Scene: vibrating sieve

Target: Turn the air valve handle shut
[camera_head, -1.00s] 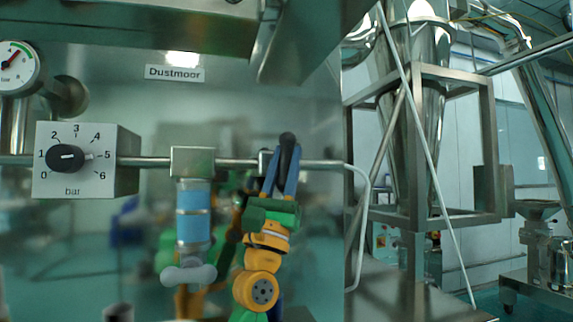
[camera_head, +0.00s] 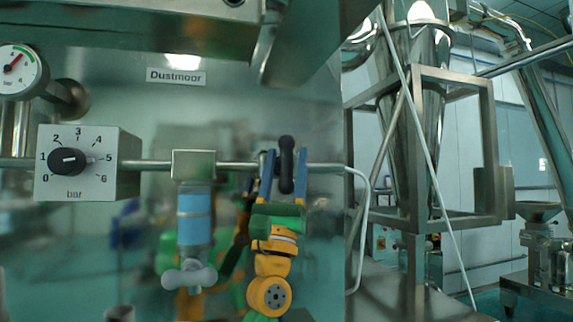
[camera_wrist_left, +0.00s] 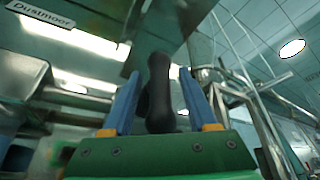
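The black air valve handle (camera_head: 286,165) stands upright on the horizontal steel pipe, in the middle of the head view. It also shows as a dark lever (camera_wrist_left: 160,92) in the left wrist view. My left gripper (camera_head: 285,154), with blue fingers and a green body, comes up from below. One finger is on each side of the handle. The fingers are apart, and a gap shows between the left finger and the handle in the wrist view. Whether the right finger touches the handle I cannot tell. My right gripper is in neither view.
To the left on the same pipe are a blue filter unit (camera_head: 195,215) with a grey wing knob (camera_head: 189,276), a pressure dial box (camera_head: 85,165) and a round gauge (camera_head: 20,70). A thin white pipe (camera_head: 366,210) bends down right of the handle.

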